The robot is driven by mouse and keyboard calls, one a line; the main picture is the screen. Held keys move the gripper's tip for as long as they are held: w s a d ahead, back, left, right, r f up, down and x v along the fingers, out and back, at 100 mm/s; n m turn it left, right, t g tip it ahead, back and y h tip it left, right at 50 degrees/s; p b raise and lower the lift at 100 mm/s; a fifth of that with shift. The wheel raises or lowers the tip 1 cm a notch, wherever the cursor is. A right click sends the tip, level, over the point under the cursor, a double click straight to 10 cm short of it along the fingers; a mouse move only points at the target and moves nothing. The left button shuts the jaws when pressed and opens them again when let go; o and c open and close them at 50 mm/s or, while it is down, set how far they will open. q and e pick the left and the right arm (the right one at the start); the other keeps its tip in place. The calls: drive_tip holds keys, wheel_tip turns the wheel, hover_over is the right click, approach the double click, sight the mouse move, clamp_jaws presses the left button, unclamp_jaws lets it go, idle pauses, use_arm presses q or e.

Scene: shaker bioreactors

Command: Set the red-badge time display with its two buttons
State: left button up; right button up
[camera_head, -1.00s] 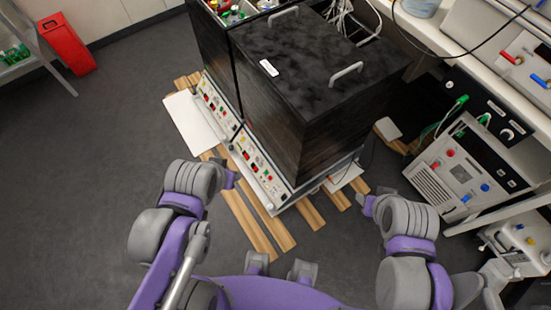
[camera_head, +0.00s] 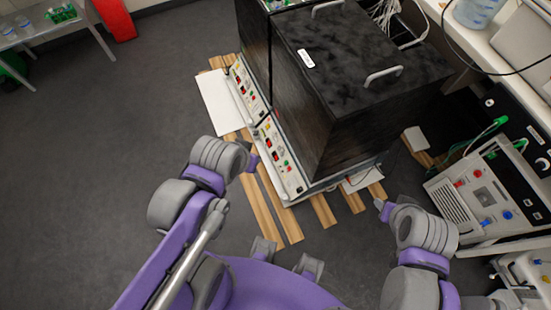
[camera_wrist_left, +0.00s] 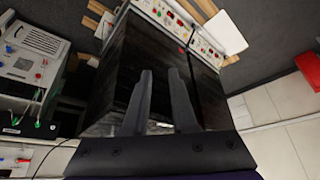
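Two black shaker bioreactors stand side by side on wooden slats. The nearer one's white control panel (camera_head: 283,163) has small red displays, a yellow mark and coloured buttons; the farther one's panel (camera_head: 246,88) looks alike. In the left wrist view, panels show at the top (camera_wrist_left: 163,13) and right (camera_wrist_left: 207,50). The panels are too small to tell which display has a red badge. My left gripper (camera_head: 252,161) is just left of the nearer panel, apart from it; its two dark fingers (camera_wrist_left: 163,100) are apart and empty. My right gripper (camera_head: 384,208) is right of the shakers; its fingers are unclear.
The nearer shaker has a black lid (camera_head: 350,50) with two handles. A white sheet (camera_head: 219,103) lies left of the panels. The grey floor (camera_head: 130,110) at left is clear.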

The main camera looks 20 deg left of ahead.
use_arm(q)
clamp_jaws()
idle(1.4)
